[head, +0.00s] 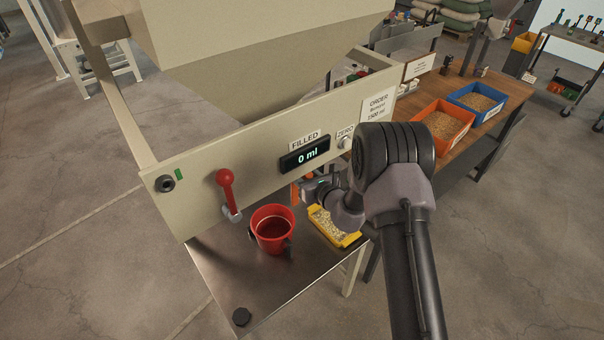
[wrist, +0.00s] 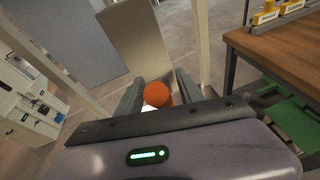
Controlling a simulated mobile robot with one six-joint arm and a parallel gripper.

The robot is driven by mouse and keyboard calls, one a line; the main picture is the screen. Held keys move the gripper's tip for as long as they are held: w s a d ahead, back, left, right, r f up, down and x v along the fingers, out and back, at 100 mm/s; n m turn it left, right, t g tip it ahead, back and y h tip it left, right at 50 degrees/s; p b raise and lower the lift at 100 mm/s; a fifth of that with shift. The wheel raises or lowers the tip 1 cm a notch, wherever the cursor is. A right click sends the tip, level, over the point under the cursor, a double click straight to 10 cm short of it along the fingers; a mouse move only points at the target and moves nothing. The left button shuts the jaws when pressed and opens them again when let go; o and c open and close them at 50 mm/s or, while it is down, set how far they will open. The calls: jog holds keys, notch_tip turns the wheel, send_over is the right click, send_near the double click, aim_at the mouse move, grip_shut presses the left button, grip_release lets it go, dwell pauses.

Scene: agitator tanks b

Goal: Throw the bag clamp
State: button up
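An orange round knob (wrist: 157,94) sits between the two fingers of my gripper (wrist: 159,80) in the wrist view. The fingers stand apart on either side of it; firm contact does not show. In the head view my gripper (head: 316,190) is at the right part of the cream hopper panel, partly hidden by my arm, with a bit of orange (head: 305,183) beside it. I cannot tell for certain that this knob belongs to the bag clamp. A red lever (head: 226,188) on the panel's left part hangs free of my gripper.
A red bucket (head: 272,230) stands on the metal table (head: 230,275) below the panel. A yellow tray of pellets (head: 333,228) lies close under my wrist. The display (head: 304,156) reads 0 ml. Orange (head: 443,123) and blue (head: 477,101) bins stand on the wooden bench.

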jog(key=v, duration=1.7)
jog(key=shift+s+p, duration=0.15)
jog(key=shift+p, duration=0.3)
jog(key=shift+d+r, duration=0.1)
jog(key=shift+c, duration=0.4)
